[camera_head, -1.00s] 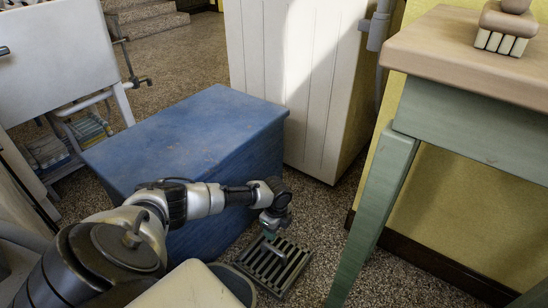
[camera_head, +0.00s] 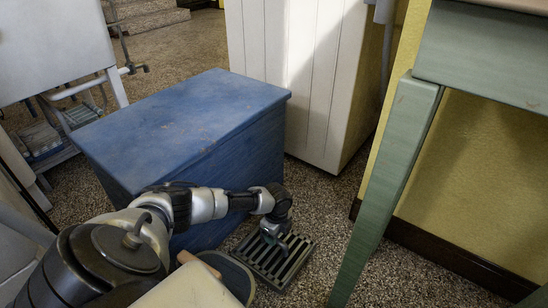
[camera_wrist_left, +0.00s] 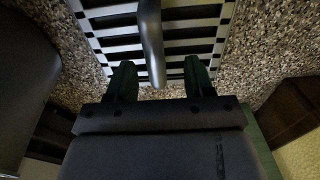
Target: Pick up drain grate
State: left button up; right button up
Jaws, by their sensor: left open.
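The drain grate (camera_head: 298,263) is a dark square with slats, lying on the speckled floor beside the blue chest. In the left wrist view the grate (camera_wrist_left: 197,32) fills the top of the picture, and its raised bar handle (camera_wrist_left: 151,45) runs down the middle. In the wrist view the left gripper (camera_wrist_left: 158,70) is open, with one finger on each side of the handle's end and visible gaps. Whether the fingers reach handle height is unclear. My right gripper is not in view.
The blue chest (camera_head: 180,125) stands left of the grate. A grey round container (camera_head: 237,278) is close to its near-left side. A green table leg (camera_head: 385,195) stands on the right. A white panelled cabinet (camera_head: 300,70) is behind. Some floor right of the grate is free.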

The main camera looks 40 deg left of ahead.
aim_at(272, 262)
pick_arm(q)
jog(key=shift+s+a+f+b, duration=0.1)
jog(key=shift+f+b, duration=0.3)
jog(key=shift+f, duration=0.1)
jog(key=f+b, duration=0.3)
jog(key=f, duration=0.1)
jog(key=shift+s+a+b, duration=0.1)
jog(key=shift+s+b, duration=0.1)
jog(key=shift+b, duration=0.2)
jog(key=shift+r, duration=0.1)
grip_shut()
